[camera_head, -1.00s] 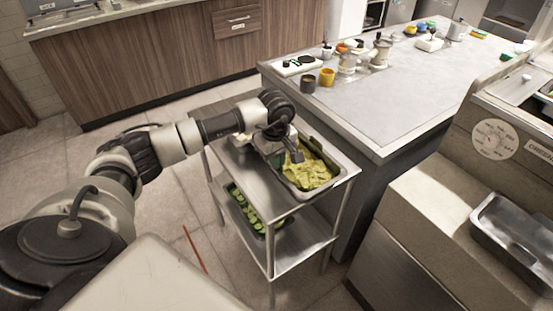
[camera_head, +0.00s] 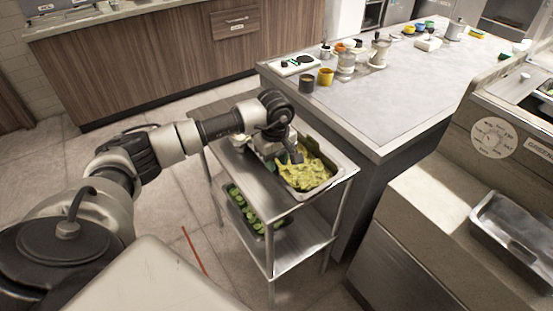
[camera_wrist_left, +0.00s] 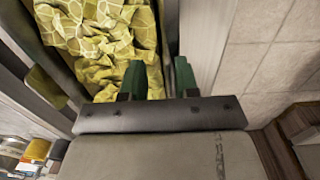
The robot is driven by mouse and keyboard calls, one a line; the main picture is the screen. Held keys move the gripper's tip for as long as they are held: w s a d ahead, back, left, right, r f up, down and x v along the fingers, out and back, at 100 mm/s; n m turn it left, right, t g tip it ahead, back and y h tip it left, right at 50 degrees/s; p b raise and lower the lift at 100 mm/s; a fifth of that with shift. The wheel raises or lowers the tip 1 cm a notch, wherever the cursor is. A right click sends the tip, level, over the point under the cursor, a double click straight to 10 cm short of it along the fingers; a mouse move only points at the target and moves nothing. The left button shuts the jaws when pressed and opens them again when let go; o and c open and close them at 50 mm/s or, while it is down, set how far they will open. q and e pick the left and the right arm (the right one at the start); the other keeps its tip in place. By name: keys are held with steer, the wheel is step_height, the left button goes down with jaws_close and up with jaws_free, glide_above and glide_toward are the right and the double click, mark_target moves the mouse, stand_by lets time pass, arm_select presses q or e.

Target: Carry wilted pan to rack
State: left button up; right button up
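The pan of yellowed, wilted leaves (camera_head: 345,173) sits on the top shelf of a metal cart. Its leaves (camera_wrist_left: 105,45) fill much of the left wrist view, beside the pan's long wall (camera_wrist_left: 169,35). My left gripper (camera_wrist_left: 160,78) is over that wall, its dark green fingers apart. One finger is on the leaf side and the other near the outer side, with a gap showing beside the wall. In the head view my left gripper (camera_head: 294,152) points down at the pan, partly hidden by its own wrist. My right gripper is out of view. I cannot tell which thing is the rack.
The two-level cart (camera_head: 250,180) has a pan of green slices (camera_head: 240,205) on its lower shelf. A grey counter (camera_head: 400,100) with cups and jars stands behind. An empty metal pan (camera_head: 520,232) is at the right. Floor is open left of the cart.

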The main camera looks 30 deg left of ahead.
arm_select(q)
steer(key=shift+s+f, duration=0.15)
steer(key=shift+f, duration=0.05)
step_height(320, 180, up, 11)
steer(key=b, duration=0.1)
stand_by(0.4)
steer(key=shift+r, duration=0.1)
